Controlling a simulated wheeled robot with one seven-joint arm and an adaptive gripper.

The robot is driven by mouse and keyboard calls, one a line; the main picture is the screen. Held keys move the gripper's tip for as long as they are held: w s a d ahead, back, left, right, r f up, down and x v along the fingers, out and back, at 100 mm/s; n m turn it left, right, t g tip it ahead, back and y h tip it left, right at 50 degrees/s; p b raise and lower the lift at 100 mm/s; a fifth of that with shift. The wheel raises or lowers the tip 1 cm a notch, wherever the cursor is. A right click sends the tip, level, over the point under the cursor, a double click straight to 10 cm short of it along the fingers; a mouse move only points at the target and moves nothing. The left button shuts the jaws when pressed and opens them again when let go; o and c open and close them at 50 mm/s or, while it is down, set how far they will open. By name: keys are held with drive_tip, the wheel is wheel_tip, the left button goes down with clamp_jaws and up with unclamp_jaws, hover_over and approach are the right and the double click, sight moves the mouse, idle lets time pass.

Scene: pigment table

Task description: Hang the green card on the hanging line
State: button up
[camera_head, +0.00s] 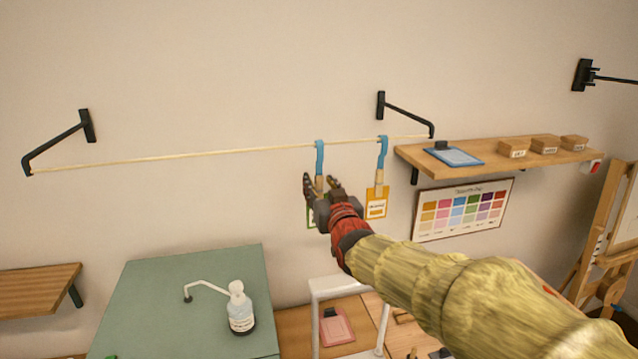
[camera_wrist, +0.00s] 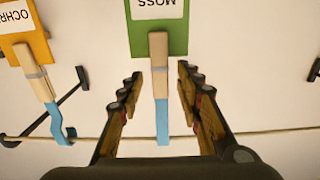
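The green card (camera_wrist: 172,35), labelled MOSS, appears upside down in the wrist view, held by a wooden clip (camera_wrist: 158,65) with a blue hook (camera_wrist: 162,122). In the head view this blue hook (camera_head: 319,157) is over the hanging line (camera_head: 200,155), toward its right part. Only a green edge of the card (camera_head: 309,216) shows behind my gripper (camera_head: 321,184). In the wrist view, my gripper (camera_wrist: 159,78) is open, its fingers on either side of the clip with visible gaps.
An orange card (camera_head: 376,203) hangs from another blue hook just right. A wall shelf (camera_head: 490,158) with a blue clipboard (camera_head: 455,156) and small boxes is farther right, above a color chart (camera_head: 463,209). A pump bottle (camera_head: 240,310) stands on the green table (camera_head: 170,290) below.

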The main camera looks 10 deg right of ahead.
drive_tip(key=s, duration=1)
drive_tip(key=s+f+g+b, duration=0.4)
drive_tip(key=s+f+b, duration=0.4)
drive_tip(key=f, duration=0.6)
drive_tip(key=s+f+g+b, duration=0.4)
drive_tip(key=s+f+b, duration=0.4)
drive_tip(key=s+f, duration=0.4)
drive_tip(key=s+f+g+b, duration=0.4)
drive_tip(key=s+f+b, duration=0.4)
drive_tip(key=f, duration=0.8)
drive_tip(key=shift+s+f, duration=0.15)
drive_tip(key=shift+s, duration=0.8)
drive_tip(key=shift+c, duration=0.6)
